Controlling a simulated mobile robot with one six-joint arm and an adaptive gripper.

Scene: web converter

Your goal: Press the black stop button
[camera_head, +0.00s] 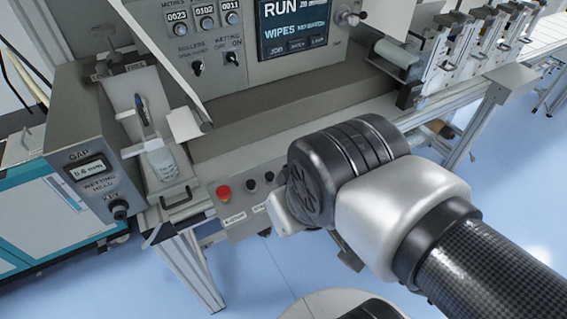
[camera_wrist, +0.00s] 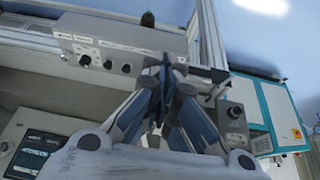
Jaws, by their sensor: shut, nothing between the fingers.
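A grey button box (camera_head: 236,216) sits on the front of the machine below the bed. It carries a red mushroom button (camera_head: 224,193) at its left and black round buttons (camera_head: 250,185) to the right of it. Their small labels are too blurred to tell which is stop. The box (camera_wrist: 72,44) appears inverted in the wrist view, with several dark buttons (camera_wrist: 108,65) in a row. My gripper (camera_wrist: 165,62) is shut and empty, its tips overlapping the box's right part; contact cannot be told. In the head view my wrist hides the box's right end and my gripper.
A gap/wetting panel with a key knob (camera_head: 118,208) stands at the left. A bottle (camera_head: 160,160) stands in a holder beside it. The machine's upper panel (camera_head: 240,50) has counters and a screen. Metal legs (camera_head: 190,265) stand below; blue floor is open in front.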

